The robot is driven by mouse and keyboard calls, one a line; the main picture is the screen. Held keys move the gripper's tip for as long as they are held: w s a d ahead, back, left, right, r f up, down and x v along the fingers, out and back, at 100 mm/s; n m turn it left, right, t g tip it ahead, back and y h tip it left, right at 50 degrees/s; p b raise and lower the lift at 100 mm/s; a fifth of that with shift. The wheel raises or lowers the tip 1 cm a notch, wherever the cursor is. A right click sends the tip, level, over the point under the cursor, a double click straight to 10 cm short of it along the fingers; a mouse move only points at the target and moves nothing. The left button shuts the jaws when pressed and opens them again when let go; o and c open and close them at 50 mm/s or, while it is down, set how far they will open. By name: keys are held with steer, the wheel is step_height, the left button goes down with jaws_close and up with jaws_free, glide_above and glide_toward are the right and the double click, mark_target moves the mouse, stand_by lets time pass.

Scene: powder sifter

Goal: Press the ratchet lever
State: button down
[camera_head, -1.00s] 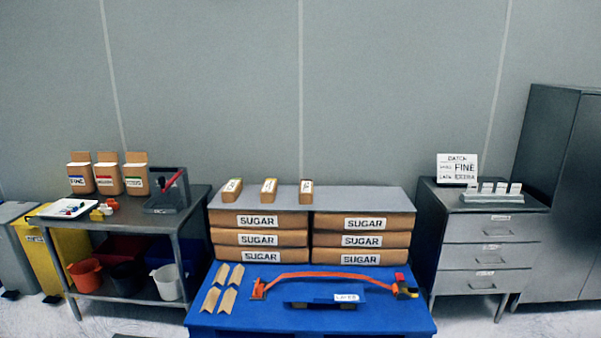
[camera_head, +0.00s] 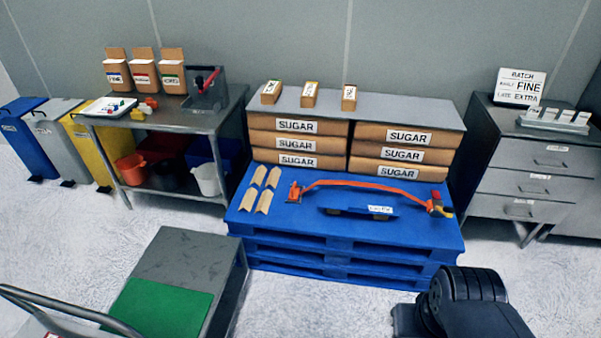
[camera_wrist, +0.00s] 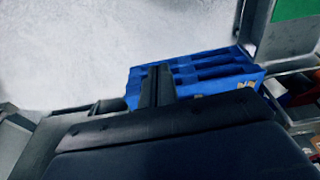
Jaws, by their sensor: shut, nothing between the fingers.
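The ratchet (camera_head: 437,206), a small red, yellow and dark piece, sits at the right end of an orange strap (camera_head: 365,184) on the blue pallet stack (camera_head: 340,232). Its lever is too small to make out clearly. An orange hook (camera_head: 295,192) is at the strap's left end. My gripper (camera_wrist: 157,80) is shut and empty in the wrist view, with the blue pallets (camera_wrist: 215,68) behind its fingers. The ratchet cannot be made out there. In the head view only a dark part of my arm shows at the bottom right, apart from the ratchet.
Sugar sacks (camera_head: 297,143) under a grey board (camera_head: 420,112) stand at the pallet's back. A low grey platform with a green pad (camera_head: 160,308) stands front left. A drawer cabinet (camera_head: 530,180) is right.

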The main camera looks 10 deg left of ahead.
steer(key=w+f+b, duration=1.2)
steer(key=f+b, duration=0.3)
steer(key=b, duration=0.1)
steer(key=w+f+b, duration=1.2)
steer(key=f+b, duration=0.3)
steer(key=b, duration=0.2)
steer(key=shift+w+a+f+t, duration=0.2)
steer(key=shift+f+t, duration=0.1)
steer(key=shift+f, duration=0.05)
steer(key=shift+d, duration=0.1)
